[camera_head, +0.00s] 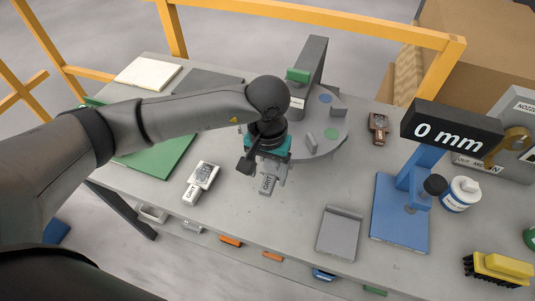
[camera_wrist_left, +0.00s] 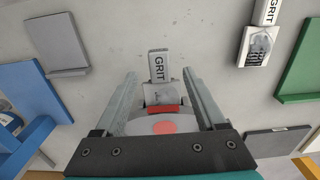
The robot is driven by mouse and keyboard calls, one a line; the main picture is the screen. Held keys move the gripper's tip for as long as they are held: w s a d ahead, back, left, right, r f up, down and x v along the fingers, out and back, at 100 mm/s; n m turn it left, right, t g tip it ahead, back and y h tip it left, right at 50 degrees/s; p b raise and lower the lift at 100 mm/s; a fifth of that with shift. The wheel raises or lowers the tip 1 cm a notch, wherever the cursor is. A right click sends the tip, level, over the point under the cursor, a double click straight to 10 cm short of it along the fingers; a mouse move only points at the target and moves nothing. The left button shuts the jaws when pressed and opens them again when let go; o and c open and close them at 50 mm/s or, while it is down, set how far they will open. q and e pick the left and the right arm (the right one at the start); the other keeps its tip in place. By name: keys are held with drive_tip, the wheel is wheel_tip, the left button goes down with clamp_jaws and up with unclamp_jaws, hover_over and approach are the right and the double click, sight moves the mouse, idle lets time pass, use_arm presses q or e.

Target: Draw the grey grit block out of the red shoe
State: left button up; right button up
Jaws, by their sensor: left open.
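The grey grit block (camera_wrist_left: 158,64), labelled GRIT, projects from the red shoe (camera_wrist_left: 163,110), a grey holder with a red strip beside a red dot on a round grey turntable. In the head view the block (camera_head: 267,185) shows just below my left gripper (camera_head: 271,173). In the left wrist view the left gripper (camera_wrist_left: 159,76) is open, with one finger on each side of the block and shoe. I see gaps on both sides; the height of the fingertips over the block is hard to tell. The arm hides the shoe in the head view. My right gripper is not in view.
The turntable (camera_head: 310,145) bears other upright parts with green and blue dots. A second GRIT piece (camera_head: 192,193) lies left of the gripper. A grey tray (camera_head: 340,232) and a blue stand (camera_head: 400,225) with a "0 mm" display (camera_head: 450,130) are to the right.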

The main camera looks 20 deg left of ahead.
sight(268, 182)
use_arm(q)
drive_tip(key=shift+f, duration=2)
drive_tip(key=shift+c, duration=0.2)
clamp_jaws()
